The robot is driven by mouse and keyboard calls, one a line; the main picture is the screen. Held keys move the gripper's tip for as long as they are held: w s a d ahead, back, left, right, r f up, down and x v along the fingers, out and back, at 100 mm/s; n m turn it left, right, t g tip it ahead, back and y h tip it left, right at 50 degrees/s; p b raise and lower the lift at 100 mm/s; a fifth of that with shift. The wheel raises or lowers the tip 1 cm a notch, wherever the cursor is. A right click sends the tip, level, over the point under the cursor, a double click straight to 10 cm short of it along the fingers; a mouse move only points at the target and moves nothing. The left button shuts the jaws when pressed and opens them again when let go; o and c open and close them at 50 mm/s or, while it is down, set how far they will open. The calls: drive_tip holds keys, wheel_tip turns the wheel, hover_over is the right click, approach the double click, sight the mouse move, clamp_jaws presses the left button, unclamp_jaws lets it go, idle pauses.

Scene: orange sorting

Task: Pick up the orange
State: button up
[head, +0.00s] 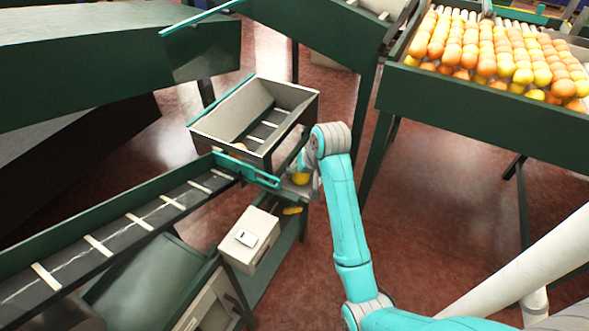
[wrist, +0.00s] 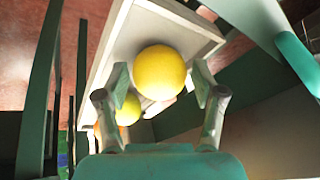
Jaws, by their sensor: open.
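A round yellow orange (wrist: 160,72) sits between the two spread fingers of my gripper (wrist: 160,82) in the wrist view. The fingers stand on either side of it, and I cannot tell whether either touches it. A second yellow fruit (wrist: 129,110) is lower left, partly hidden by the left finger, with a sliver of an orange-coloured one beside it. In the head view a yellow fruit (head: 301,179) shows beside my gripper, which is largely hidden by my own wrist, near the metal hopper.
A grey metal hopper (head: 207,125) stands just behind my gripper. A slatted conveyor (head: 120,236) runs up to it from the lower left. A grey box (head: 249,240) is below. A green-framed table (head: 470,109) full of oranges stands at the right. Red floor lies between.

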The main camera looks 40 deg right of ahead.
drive_tip(key=shift+f, duration=0.15)
drive_tip(key=c, duration=1)
drive_tip(key=shift+o, duration=0.2)
drive_tip(key=shift+w, duration=0.1)
